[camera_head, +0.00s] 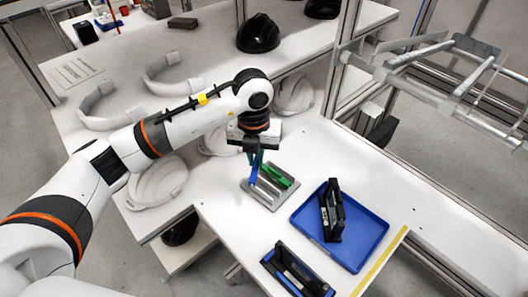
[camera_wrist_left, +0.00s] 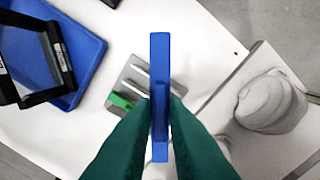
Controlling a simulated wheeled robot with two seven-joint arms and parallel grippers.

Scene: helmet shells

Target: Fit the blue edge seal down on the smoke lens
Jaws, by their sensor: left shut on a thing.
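My left gripper (camera_head: 255,163) has green fingers and points down above the grey slotted rack (camera_head: 262,196). It is shut on the blue edge seal (camera_head: 253,174); in the left wrist view the seal (camera_wrist_left: 160,60) stands as a narrow blue bar between the fingers. A black-framed panel (camera_head: 327,212) stands on the blue tray (camera_head: 354,261); it also shows in the left wrist view (camera_wrist_left: 62,58). A second black-framed piece (camera_head: 273,262) with blue on it lies near the front edge. I cannot tell which holds the smoke lens. My right gripper is out of view.
A green strip (camera_head: 281,175) lies in the rack. White helmet shells (camera_head: 158,182) stand on the table at left, with a black helmet (camera_head: 258,34) behind. A yellow line (camera_head: 381,262) runs beside the tray. A metal frame (camera_head: 440,95) stands at right.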

